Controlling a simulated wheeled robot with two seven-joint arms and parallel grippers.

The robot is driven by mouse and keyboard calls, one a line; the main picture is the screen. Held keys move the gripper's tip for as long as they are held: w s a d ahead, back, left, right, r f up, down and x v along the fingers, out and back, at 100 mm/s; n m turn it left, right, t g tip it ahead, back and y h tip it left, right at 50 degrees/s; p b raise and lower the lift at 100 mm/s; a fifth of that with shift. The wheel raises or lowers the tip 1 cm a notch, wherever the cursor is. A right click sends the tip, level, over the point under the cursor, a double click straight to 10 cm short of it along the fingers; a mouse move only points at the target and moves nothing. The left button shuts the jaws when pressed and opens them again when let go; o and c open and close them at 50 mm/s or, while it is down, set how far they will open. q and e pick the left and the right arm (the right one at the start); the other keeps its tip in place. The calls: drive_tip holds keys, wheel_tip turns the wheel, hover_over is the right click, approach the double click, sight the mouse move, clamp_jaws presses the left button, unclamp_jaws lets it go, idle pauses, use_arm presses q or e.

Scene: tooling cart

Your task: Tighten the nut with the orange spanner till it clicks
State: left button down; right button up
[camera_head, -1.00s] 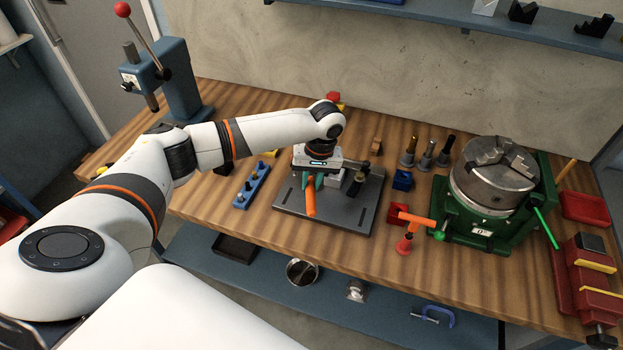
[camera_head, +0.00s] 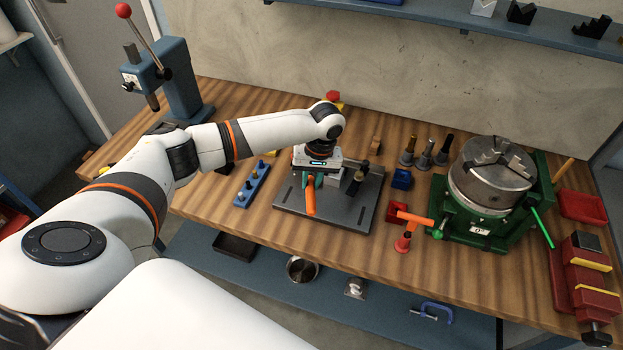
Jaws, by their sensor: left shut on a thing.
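My left arm reaches in from the left, and its left gripper (camera_head: 314,178) points down over the grey fixture plate (camera_head: 340,213) on the wooden bench. The gripper is shut on the orange spanner (camera_head: 311,200), whose orange handle sticks out below the gripper toward the front of the plate. The spanner's head and the nut are hidden under the gripper and wrist. A small grey block with a dark upright post (camera_head: 357,180) stands on the plate just right of the gripper. My right gripper is not in view.
A blue rack with pegs (camera_head: 252,185) lies left of the plate. Right of it are a blue block (camera_head: 402,179), a red block with an orange-handled tool (camera_head: 410,220), several tool holders and a green-based chuck (camera_head: 492,185). A blue press (camera_head: 178,80) stands at the back left.

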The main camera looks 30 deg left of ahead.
use_arm(q)
drive_tip(key=shift+f, duration=0.5)
idle(0.3)
drive_tip(key=shift+f, duration=0.95)
idle(0.4)
drive_tip(key=shift+p, duration=0.5)
idle(0.5)
idle(0.5)
